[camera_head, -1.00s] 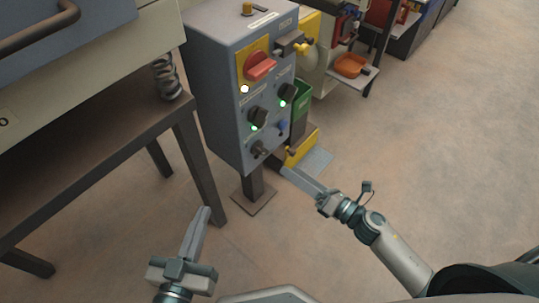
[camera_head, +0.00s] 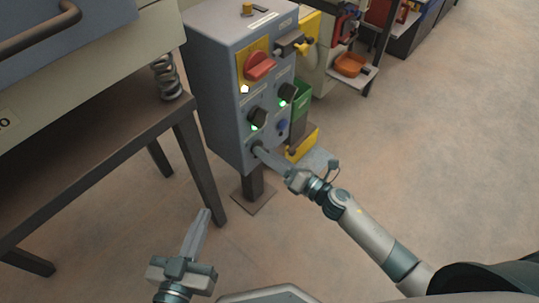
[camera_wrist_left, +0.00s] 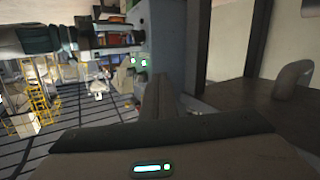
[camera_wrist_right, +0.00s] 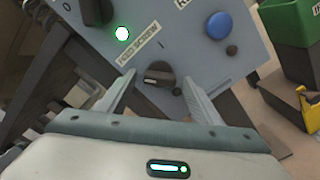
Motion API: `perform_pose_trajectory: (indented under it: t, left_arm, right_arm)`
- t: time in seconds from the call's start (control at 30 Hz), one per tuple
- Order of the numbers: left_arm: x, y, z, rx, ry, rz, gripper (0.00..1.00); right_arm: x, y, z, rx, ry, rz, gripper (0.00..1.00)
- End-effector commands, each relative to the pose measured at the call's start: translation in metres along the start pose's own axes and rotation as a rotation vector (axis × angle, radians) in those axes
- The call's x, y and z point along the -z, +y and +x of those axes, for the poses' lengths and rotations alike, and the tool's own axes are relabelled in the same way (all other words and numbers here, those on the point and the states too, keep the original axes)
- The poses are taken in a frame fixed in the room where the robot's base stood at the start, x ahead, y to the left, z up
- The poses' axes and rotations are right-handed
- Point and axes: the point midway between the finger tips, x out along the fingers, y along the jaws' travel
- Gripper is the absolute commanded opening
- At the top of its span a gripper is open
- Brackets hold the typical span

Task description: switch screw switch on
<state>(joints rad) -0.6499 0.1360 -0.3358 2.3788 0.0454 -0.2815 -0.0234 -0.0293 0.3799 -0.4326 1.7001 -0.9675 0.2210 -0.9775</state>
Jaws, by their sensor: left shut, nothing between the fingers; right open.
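The screw switch (camera_wrist_right: 158,74) is a small dark rotary knob on the lower face of a grey control box (camera_head: 218,95). A label (camera_wrist_right: 138,45) above it in the right wrist view seems to read "feed screw". My right gripper (camera_head: 260,150) is at this knob and mostly hides it in the head view. In the right wrist view the open fingers (camera_wrist_right: 160,84) stand on either side of the knob, with a visible gap on both sides. My left gripper (camera_head: 205,214) is shut and empty, low in front of the table; its fingers also show in the left wrist view (camera_wrist_left: 160,95).
A red rotary switch (camera_head: 260,66), two dark knobs with green lights (camera_head: 287,92) and a blue button (camera_wrist_right: 218,25) sit on the same box. A brown table (camera_head: 110,135) stands left of it. A green bin (camera_head: 301,94) is behind right. Floor on the right is clear.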

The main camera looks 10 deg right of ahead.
Motion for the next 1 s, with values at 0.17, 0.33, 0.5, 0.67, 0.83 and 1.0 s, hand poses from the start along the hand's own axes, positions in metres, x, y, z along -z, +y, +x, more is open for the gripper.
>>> perform_pose_trajectory:
  t: [0.17, 0.33, 0.5, 0.67, 0.83, 1.0]
  left_arm:
    - [0.0, 0.0, 0.0, 0.001, 0.001, 0.0, 0.0]
    - [0.0, 0.0, 0.0, 0.001, 0.002, 0.0, 0.0]
    - [-0.001, 0.0, 0.0, 0.001, -0.009, -0.001, 0.0]
    - [-0.013, -0.004, -0.002, 0.01, -0.068, -0.006, 0.0]
    - [-0.029, -0.01, -0.006, 0.019, -0.17, -0.014, 0.0]
    - [-0.053, -0.017, -0.015, 0.033, -0.323, -0.03, 0.0]
  right_arm:
    - [0.0, 0.0, 0.0, 0.0, 0.0, 0.0, 0.31]
    - [0.0, 0.0, 0.0, 0.0, 0.0, 0.001, 0.18]
    - [0.0, 0.0, 0.0, 0.0, 0.0, 0.013, 0.18]
    - [-0.001, 0.001, 0.0, 0.0, 0.0, 0.05, 0.18]
    - [-0.001, 0.001, 0.0, 0.001, 0.0, 0.131, 0.18]
    - [-0.002, 0.002, 0.0, 0.001, -0.001, 0.254, 0.18]
